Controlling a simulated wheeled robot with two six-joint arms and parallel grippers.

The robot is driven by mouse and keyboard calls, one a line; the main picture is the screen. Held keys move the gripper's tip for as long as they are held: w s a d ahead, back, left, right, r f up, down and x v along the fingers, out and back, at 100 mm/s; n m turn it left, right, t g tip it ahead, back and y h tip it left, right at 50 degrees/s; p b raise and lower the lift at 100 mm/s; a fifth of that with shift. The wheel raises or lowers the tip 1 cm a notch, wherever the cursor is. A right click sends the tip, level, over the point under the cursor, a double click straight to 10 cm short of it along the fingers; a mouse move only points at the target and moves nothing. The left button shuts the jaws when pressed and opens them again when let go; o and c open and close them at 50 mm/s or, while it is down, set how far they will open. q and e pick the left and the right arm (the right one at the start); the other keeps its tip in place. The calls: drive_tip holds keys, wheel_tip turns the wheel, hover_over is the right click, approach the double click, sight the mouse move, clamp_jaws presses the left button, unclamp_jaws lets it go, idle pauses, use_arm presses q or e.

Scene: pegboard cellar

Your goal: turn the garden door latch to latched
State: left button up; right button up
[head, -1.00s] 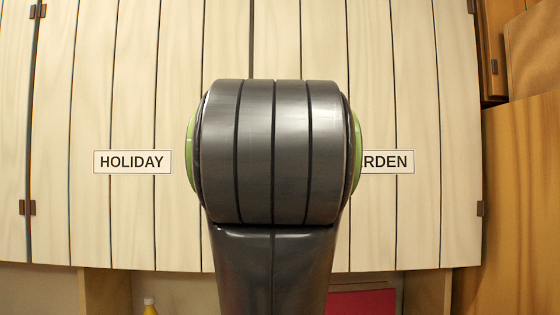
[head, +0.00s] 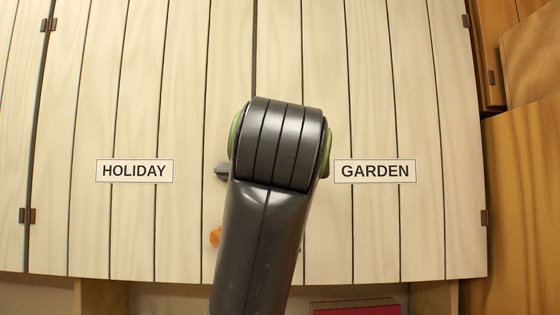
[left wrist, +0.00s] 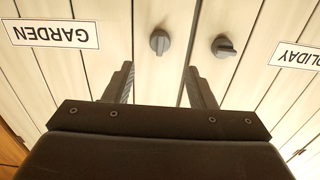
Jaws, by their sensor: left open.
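The GARDEN label (head: 375,171) is on the right door in the head view and upside down at the left of the left wrist view (left wrist: 53,33). The garden latch (left wrist: 160,42), a dark round knob with a raised grip, is the one nearer that label. Its grip looks roughly upright in the wrist view. In the head view only a dark edge of it (head: 325,170) shows beside my arm. My left gripper (left wrist: 158,70) is open and empty, with its fingers apart below the latch in the picture, not visibly touching it. My arm hides this gripper in the head view. My right gripper is out of view.
A similar holiday latch (left wrist: 224,46) sits beside it, near the HOLIDAY label (head: 134,171). An orange knob (head: 215,237) is lower on the left door. A red box-like object (head: 355,307) lies below the doors. Wooden furniture (head: 525,190) stands at the right.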

use_arm(q)
drive_tip(key=w+p, duration=0.4)
drive_tip(key=w, duration=0.4)
drive_tip(key=shift+w, duration=0.4)
drive_tip(key=shift+c, duration=0.2)
drive_tip(key=c, duration=0.9)
